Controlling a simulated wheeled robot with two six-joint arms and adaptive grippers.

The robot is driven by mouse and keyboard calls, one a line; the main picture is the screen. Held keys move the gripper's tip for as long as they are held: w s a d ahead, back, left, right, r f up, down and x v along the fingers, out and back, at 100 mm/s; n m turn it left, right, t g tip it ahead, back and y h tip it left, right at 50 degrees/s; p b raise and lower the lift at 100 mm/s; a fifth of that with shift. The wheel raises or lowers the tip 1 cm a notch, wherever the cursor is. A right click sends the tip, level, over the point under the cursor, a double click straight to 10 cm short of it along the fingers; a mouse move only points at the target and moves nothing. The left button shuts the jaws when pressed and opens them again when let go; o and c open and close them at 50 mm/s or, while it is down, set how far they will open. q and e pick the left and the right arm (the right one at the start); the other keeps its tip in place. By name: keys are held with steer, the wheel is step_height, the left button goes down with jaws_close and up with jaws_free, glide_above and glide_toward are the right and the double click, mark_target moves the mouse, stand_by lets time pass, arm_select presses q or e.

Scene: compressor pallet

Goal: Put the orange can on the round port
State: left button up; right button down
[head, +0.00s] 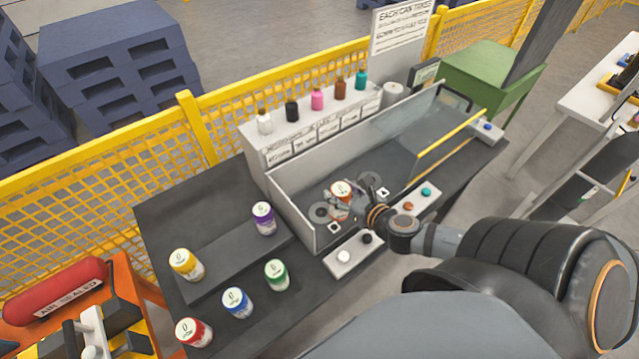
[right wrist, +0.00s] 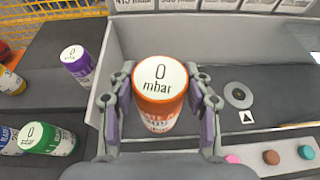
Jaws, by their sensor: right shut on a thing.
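The orange can (right wrist: 160,85), with "0 mbar" on its white top, is upright between the two fingers of my right gripper (right wrist: 160,100), which is shut on it. In the head view the can (head: 340,189) is inside the grey open-fronted bay, partly hidden by the right gripper (head: 347,203). One dark disc-shaped port (head: 319,212) is left of the can, with a small white label whose mark is too small to read. Another port (head: 370,179) is right of it; the right wrist view shows this disc (right wrist: 238,95) with a triangle label. My left gripper is out of view.
Purple (head: 264,218), yellow (head: 186,264), green (head: 276,274), blue (head: 237,302) and red (head: 193,332) cans stand on the dark table left of the bay. Button boxes (head: 354,255) lie along the bay's front. A clear panel (head: 440,125) covers its right part.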

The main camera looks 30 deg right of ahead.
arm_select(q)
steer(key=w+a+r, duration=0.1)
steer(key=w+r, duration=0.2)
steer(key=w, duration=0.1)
arm_select(e)
steer(key=s+a+n+y, duration=0.3)
steer(key=a, duration=0.2)
arm_select(q)
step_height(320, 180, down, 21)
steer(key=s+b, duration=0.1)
steer(key=b, duration=1.8)
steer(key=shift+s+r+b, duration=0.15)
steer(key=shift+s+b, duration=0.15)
arm_select(e)
steer(key=w+d+f, duration=0.5)
steer(key=w+f, duration=0.7)
steer(key=w, duration=0.1)
steer(key=shift+d+f, duration=0.15)
steer(key=shift+f, duration=0.1)
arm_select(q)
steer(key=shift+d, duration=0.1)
arm_select(e)
steer(key=shift+f, duration=0.1)
steer(key=c, duration=0.6)
jaws_free()
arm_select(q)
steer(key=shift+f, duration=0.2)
